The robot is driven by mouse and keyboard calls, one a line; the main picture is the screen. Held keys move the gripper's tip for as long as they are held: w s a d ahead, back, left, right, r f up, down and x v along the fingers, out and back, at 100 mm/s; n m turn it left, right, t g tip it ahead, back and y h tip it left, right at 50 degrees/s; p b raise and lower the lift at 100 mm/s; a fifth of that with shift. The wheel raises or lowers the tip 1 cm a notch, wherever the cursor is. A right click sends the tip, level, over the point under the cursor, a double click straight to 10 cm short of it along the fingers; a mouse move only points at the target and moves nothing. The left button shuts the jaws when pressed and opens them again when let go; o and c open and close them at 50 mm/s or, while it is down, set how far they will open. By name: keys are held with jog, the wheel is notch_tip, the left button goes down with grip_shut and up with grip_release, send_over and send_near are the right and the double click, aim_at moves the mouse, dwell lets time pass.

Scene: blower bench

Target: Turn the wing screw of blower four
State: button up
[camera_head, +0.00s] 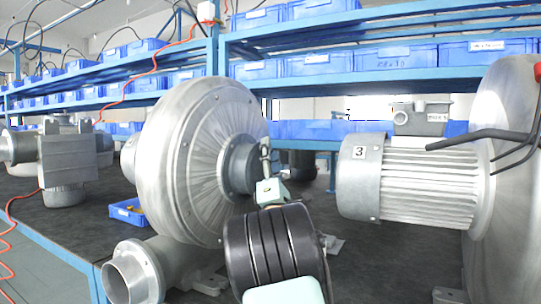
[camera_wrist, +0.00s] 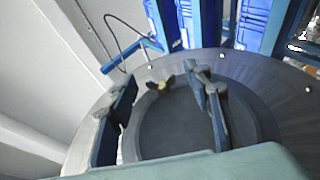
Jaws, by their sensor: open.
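My gripper (camera_wrist: 160,76) is open, with one finger on each side of the wing screw in that view. I cannot tell how far the fingertips are from it in depth. In the head view my gripper (camera_head: 265,148) is in front of the hub of the large silver blower (camera_head: 185,155). The wing screw cannot be made out there. No number shows on this blower.
A motor (camera_head: 415,185) with a label "3" stands close on the right, beside another large housing (camera_head: 510,200). A smaller machine (camera_head: 66,160) stands at left. A blue tray (camera_head: 128,211) lies on the dark bench (camera_head: 85,235). Blue shelves with bins (camera_head: 325,63) run behind.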

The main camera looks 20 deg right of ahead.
jog(key=shift+c, duration=0.4)
jog(key=c, duration=1.1)
jog(key=shift+o, duration=0.2)
